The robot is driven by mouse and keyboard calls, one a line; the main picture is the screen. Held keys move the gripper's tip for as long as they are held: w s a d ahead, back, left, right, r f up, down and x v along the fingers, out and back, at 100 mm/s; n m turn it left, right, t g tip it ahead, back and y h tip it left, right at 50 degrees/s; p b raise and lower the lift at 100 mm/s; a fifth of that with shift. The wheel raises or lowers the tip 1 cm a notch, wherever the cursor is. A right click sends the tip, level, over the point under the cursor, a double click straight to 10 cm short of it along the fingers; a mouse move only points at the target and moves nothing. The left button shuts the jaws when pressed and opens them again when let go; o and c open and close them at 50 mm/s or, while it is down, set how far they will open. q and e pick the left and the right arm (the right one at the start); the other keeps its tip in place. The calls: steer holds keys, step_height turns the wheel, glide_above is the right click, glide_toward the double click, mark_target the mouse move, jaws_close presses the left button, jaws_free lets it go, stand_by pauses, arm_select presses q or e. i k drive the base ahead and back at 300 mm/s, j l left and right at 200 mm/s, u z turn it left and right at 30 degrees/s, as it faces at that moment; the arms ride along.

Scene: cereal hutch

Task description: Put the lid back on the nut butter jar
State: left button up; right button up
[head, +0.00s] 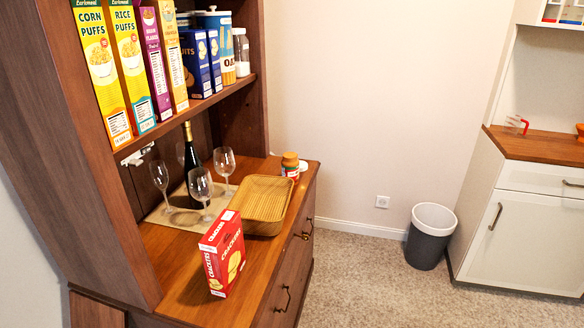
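Whether the jar's mouth is open cannot be made out. Neither of my grippers is in view.
Cereal boxes (100,60) fill the shelf above. The carpet in front is clear up to a bin (428,245).

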mark_target(290, 163)
steer(key=l+u, duration=0.3)
steer(key=i+l+u, duration=0.15)
steer(key=u, duration=0.25)
steer(key=i+l+u, duration=0.1)
steer(key=u, duration=0.3)
steer(key=l+u, duration=0.35)
steer(key=i+l+u, duration=0.1)
steer(key=u, duration=0.3)
steer(key=l+u, duration=0.1)
steer(key=l, duration=0.45)
steer(key=l+u, duration=0.1)
steer(key=l, duration=0.4)
steer(key=k+l+u, duration=0.1)
steer(key=l, duration=0.45)
steer(key=l+u, duration=0.1)
steer(key=l, duration=0.45)
steer(key=k+l+u, duration=0.1)
steer(key=l, duration=0.4)
steer(key=k+l+u, duration=0.1)
steer(key=l, duration=0.45)
